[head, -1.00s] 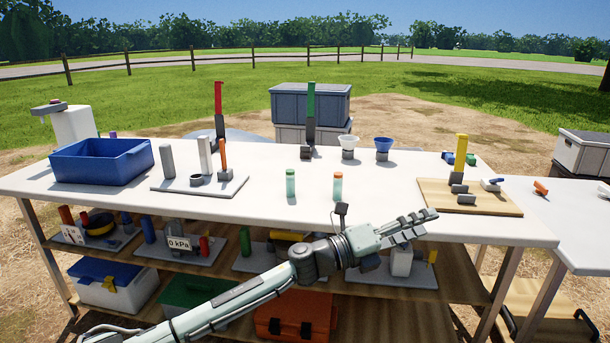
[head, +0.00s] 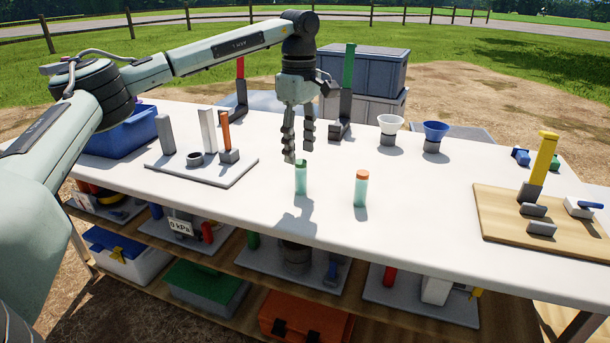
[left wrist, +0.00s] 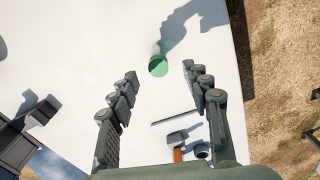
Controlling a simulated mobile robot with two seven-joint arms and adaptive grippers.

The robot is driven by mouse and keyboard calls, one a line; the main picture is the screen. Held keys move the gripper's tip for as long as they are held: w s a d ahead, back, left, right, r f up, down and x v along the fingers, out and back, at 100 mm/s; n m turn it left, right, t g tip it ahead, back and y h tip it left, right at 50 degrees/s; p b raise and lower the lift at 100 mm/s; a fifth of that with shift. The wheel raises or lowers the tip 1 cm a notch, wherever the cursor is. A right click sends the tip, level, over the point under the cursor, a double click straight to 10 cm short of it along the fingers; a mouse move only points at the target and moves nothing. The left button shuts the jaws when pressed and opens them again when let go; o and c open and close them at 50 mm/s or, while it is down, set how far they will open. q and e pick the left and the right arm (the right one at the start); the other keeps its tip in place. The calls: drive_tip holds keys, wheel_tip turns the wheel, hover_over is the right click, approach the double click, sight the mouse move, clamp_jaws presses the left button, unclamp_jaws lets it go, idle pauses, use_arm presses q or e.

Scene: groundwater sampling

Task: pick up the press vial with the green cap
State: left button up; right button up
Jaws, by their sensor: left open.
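The press vial with the green cap (head: 300,178) stands upright on the white table, left of a similar vial with an orange cap (head: 361,188). My left gripper (head: 298,150) is open and empty, pointing down just above the green-capped vial. In the left wrist view, the green cap (left wrist: 158,66) shows between and slightly beyond the tips of my left gripper (left wrist: 160,73). The fingers do not visibly touch the vial. My right gripper is not in view.
A grey board (head: 208,178) with posts stands left of the vials. A white funnel (head: 390,124) and a blue funnel (head: 435,132) stand behind to the right. A wooden board (head: 500,238) with a yellow-handled tool (head: 544,158) is at the right. The table front is clear.

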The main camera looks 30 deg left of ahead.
sight(301, 163)
use_arm(q)
wheel_tip(301, 163, down, 6)
drive_tip(key=shift+d+r, duration=0.1)
drive_tip(key=shift+r, duration=0.05)
clamp_jaws()
idle(0.4)
